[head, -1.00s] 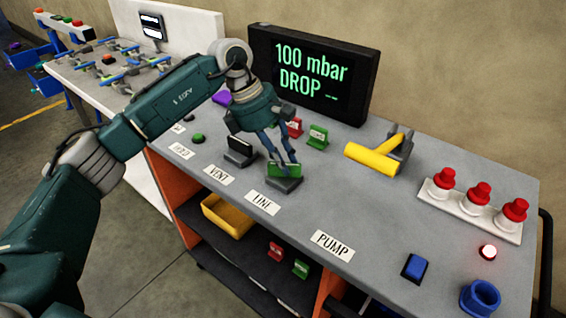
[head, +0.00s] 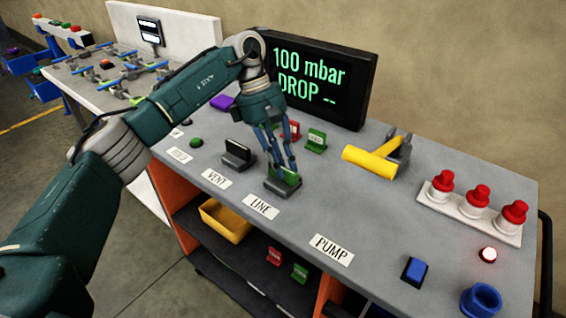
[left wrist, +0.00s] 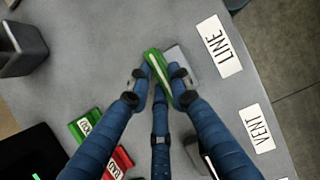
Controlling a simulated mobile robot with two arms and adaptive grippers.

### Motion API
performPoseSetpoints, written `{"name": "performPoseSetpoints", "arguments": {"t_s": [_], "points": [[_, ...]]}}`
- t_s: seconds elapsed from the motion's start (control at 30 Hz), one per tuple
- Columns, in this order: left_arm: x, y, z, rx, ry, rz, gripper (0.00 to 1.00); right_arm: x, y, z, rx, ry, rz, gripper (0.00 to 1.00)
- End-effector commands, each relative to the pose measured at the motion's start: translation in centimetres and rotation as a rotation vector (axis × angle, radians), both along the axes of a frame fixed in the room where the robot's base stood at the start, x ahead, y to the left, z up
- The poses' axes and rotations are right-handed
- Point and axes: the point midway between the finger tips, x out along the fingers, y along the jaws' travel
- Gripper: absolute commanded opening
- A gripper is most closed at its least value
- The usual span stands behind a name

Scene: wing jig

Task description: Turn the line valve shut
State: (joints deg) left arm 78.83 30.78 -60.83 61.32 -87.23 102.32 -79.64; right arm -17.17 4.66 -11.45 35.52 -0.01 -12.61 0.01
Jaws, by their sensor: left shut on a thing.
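The line valve is a green handle (head: 291,177) on a grey base (head: 282,190), behind the LINE label (head: 261,207). My left gripper (head: 281,168) reaches down from above, with its fingers shut on the handle and hiding part of it. In the left wrist view the green handle (left wrist: 157,68) stands between the blue fingertips, and part of the grey base (left wrist: 184,62) shows beside it. I cannot tell the handle's exact angle. My right gripper is not in view.
The vent valve's black handle (head: 238,149) stands close to the left. Red (head: 291,130) and green (head: 316,140) tags stand behind. The screen (head: 318,80) reads "100 mbar DROP --". The bench before PUMP (head: 331,249) is clear.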

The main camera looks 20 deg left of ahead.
Motion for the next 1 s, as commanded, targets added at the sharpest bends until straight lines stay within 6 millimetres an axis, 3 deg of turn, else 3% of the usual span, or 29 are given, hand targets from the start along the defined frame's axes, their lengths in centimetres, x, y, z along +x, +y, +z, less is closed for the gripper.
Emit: {"name": "performPoseSetpoints", "arguments": {"t_s": [0.37,0.4,0.5,0.83,1.0], "points": [[0.1,0.0,0.2,0.000,-0.005,-0.006,0.00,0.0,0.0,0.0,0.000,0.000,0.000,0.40],[0.1,0.0,0.2,0.000,-0.005,-0.006,0.23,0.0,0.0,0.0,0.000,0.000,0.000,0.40],[0.1,0.0,0.1,0.000,-0.005,-0.005,0.39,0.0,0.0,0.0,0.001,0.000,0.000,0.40],[0.1,0.1,0.3,0.000,-0.003,-0.004,0.39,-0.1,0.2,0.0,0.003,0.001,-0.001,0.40],[0.5,0.9,2.5,0.000,-0.006,-0.002,0.39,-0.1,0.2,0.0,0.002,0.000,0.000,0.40]]}}
